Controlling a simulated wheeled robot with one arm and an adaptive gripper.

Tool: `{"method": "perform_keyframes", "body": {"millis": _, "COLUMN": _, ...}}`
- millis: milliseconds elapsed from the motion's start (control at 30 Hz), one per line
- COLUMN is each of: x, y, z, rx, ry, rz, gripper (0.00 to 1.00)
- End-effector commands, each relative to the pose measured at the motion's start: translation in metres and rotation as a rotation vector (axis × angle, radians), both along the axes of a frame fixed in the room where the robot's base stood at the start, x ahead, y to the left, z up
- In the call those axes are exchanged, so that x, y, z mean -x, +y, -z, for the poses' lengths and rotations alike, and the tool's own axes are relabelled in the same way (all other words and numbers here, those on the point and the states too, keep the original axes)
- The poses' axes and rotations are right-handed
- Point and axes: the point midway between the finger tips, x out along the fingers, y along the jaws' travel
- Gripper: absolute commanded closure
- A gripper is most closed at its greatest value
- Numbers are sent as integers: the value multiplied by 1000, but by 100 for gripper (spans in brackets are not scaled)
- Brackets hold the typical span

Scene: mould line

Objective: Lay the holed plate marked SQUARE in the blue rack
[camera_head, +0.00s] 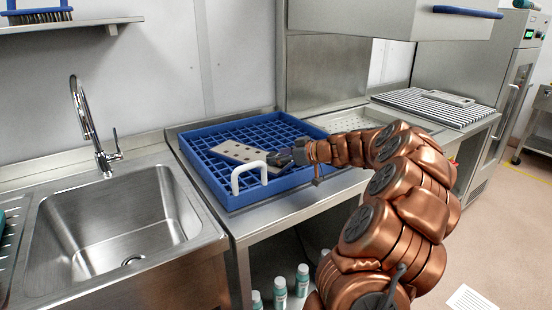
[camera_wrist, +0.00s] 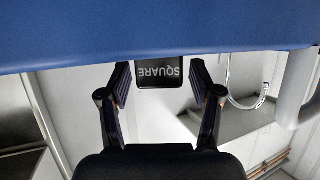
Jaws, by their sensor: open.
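The pale holed plate (camera_head: 240,152) lies over the grid inside the blue rack (camera_head: 233,203), on its left side. I cannot tell whether it lies fully flat. A black tab marked SQUARE (camera_wrist: 160,73) shows between my fingertips in the wrist view, its letters upside down. My gripper (camera_head: 284,157) is at the plate's right end, just above the rack, with its jaws open. In the wrist view my gripper (camera_wrist: 160,84) has a finger on each side of the tab, with gaps visible.
A white arched handle (camera_head: 248,174) stands at the rack's front, close to the plate; the wrist view also shows it (camera_wrist: 298,88). A sink (camera_head: 115,225) with a tall tap (camera_head: 86,120) is at left. Another plate (camera_head: 448,98) lies on a striped rack at right.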

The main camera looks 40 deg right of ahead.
Motion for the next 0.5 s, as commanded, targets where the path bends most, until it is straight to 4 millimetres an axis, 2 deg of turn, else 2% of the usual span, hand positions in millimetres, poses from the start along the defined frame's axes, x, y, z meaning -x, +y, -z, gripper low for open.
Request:
{"method": "perform_keyframes", "body": {"millis": 300, "x": 55, "y": -19, "z": -23, "rx": 2, "ry": -4, "rz": 5, "gripper": 36}}
{"method": "perform_keyframes", "body": {"millis": 500, "x": 79, "y": -26, "z": -33, "rx": -1, "ry": -2, "rz": 2, "gripper": 36}}
